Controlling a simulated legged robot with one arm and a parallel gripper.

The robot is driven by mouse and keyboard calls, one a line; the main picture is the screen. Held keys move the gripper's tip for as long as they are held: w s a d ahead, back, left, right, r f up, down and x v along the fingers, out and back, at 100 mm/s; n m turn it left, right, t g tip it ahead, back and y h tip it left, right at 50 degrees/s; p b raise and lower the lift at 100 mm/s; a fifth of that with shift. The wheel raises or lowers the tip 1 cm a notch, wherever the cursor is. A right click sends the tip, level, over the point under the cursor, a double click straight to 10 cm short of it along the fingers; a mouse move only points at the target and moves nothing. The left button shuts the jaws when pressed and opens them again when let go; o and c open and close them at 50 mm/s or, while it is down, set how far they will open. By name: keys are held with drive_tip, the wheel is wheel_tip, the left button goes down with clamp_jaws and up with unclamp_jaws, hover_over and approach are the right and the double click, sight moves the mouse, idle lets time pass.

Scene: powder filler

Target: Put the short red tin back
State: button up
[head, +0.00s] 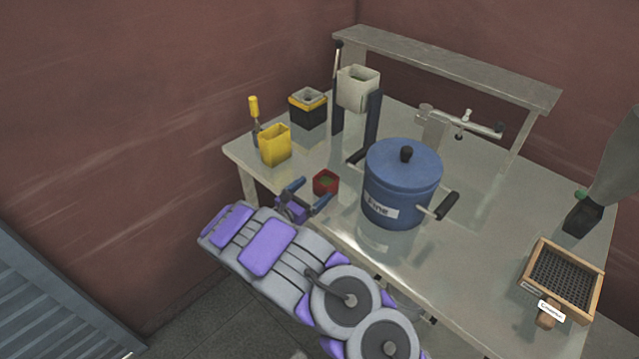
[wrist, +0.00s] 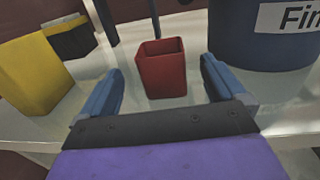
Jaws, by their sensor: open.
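The short red tin (head: 325,182) is a small square open-topped tin standing upright on the metal table, left of the blue pot. In the wrist view the red tin (wrist: 163,70) stands just ahead, between the lines of my two fingers. My gripper (head: 306,196) is open and empty, with its blue fingers at the table's front edge, on the near side of the tin. In the wrist view my gripper (wrist: 160,88) has one finger on each side, apart from the tin.
A yellow tin (head: 275,145) and a black tin with yellow rim (head: 308,108) stand left. A pale tin (head: 357,90) sits up on a dark stand behind. The large blue pot (head: 402,185), labelled "Fine", is close right. A wooden sieve box (head: 561,280) lies far right.

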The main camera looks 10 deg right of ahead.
drive_tip(key=p+v, duration=0.1)
drive_tip(key=v, duration=0.6)
drive_tip(key=s+d+r+m+g+h, duration=0.1)
drive_tip(key=s+d+r+m+g, duration=0.25)
drive_tip(key=d+r, duration=0.2)
drive_tip(key=s+d+r+m+g+h, duration=0.2)
drive_tip(key=d+r+m+g, duration=0.15)
drive_tip(key=d, duration=0.25)
drive_tip(key=s+d+r+m+g+y, duration=0.25)
drive_tip(key=s+d+r+m, duration=0.2)
drive_tip(key=s, duration=0.25)
drive_tip(key=s+d+r+m+g+y, duration=0.1)
drive_tip(key=s+d+r+m+g, duration=0.25)
drive_tip(key=s+d, duration=0.2)
drive_tip(key=s+r+m+g+y, duration=0.1)
drive_tip(key=s+m+g+y, duration=0.4)
drive_tip(key=s, duration=1)
drive_tip(key=s+a+m+t+y, duration=0.4)
drive_tip(key=s+a+m+y, duration=0.2)
drive_tip(key=s+a, duration=0.6)
drive_tip(key=shift+t+y, duration=0.3)
drive_tip(key=shift+y, duration=0.85)
